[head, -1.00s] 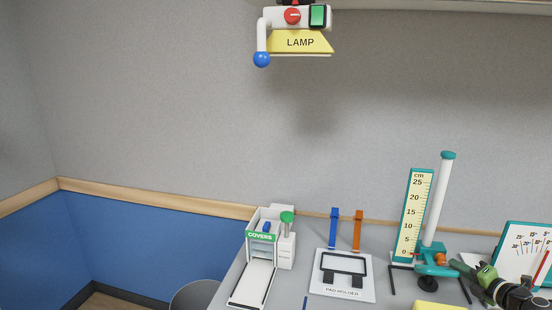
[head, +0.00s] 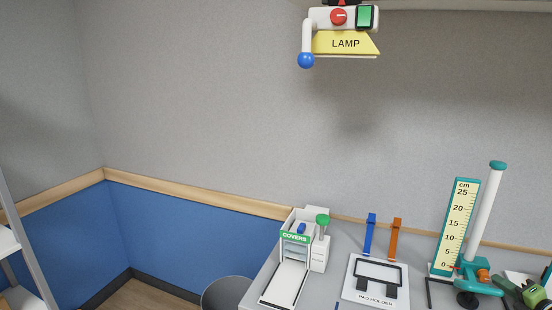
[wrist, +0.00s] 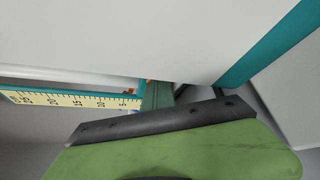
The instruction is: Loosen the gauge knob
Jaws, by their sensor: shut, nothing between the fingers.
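The gauge (head: 457,228) is a cream scale marked in cm with a teal frame, next to a white post with a teal cap. An orange knob (head: 483,275) sits on the teal clamp low on the post. My gripper (head: 508,285) is at the right edge of the head view, just right of the knob, green with dark fingers and partly cut off. It is shut and empty. Whether it touches the knob I cannot tell. In the wrist view, the scale (wrist: 75,100) lies sideways at left, beyond the green finger, and the knob is mostly hidden.
A pad holder (head: 375,282), a blue strap (head: 370,235), an orange strap (head: 395,240) and a covers dispenser (head: 296,238) stand left of the gauge. A lamp (head: 345,43) hangs above. A large white panel (wrist: 120,35) with a teal edge fills the top of the wrist view.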

